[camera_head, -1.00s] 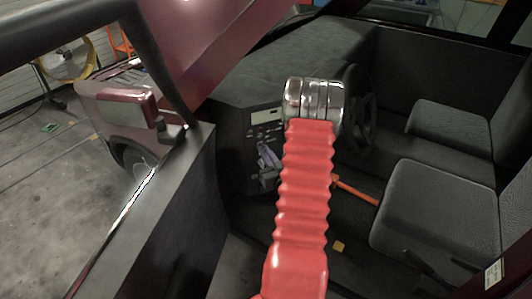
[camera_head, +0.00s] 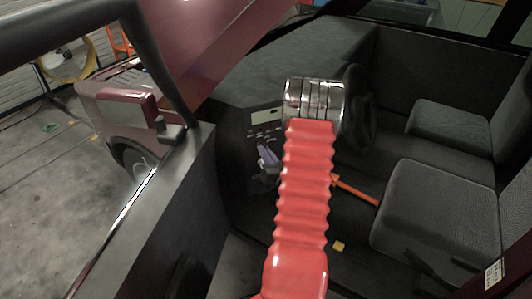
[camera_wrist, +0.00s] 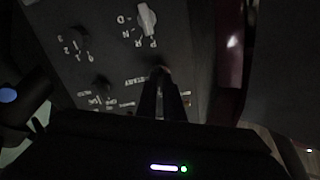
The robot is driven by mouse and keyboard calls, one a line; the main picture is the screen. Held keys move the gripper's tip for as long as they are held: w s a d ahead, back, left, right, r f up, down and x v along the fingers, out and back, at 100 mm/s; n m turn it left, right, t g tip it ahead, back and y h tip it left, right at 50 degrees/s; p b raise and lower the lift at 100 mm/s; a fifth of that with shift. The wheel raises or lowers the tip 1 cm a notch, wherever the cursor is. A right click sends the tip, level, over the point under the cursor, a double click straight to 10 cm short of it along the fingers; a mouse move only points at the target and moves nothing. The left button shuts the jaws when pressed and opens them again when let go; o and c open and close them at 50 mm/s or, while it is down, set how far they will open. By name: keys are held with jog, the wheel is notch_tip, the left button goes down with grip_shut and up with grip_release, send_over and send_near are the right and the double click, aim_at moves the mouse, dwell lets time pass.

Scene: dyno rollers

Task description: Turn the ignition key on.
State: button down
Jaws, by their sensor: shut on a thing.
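In the wrist view my gripper (camera_wrist: 162,88) reaches up to a dark control panel (camera_wrist: 120,55) with its two dark fingers close together. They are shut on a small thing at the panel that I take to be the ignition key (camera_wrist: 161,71). The fingers hide most of it, so its turn angle cannot be told. In the head view my red, ribbed arm with its silver joint covers much of the dashboard's lower part. The key cannot be made out there.
The panel carries a pale selector knob (camera_wrist: 147,18) marked P, R, N, D and a small dark knob (camera_wrist: 103,85). In the head view a steering wheel (camera_head: 362,112) stands right of my arm, an orange-red lever (camera_head: 354,190) below it, and grey seats (camera_head: 425,215) further right.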

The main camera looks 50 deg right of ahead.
jog(key=m, duration=0.4)
jog(key=shift+m, duration=0.3)
jog(key=shift+s+d, duration=0.1)
jog(key=c, duration=1.9)
grip_release()
jog(key=v, duration=1.3)
jog(key=shift+s+a, duration=0.25)
jog(key=shift+s, duration=0.05)
jog(key=shift+f, duration=0.1)
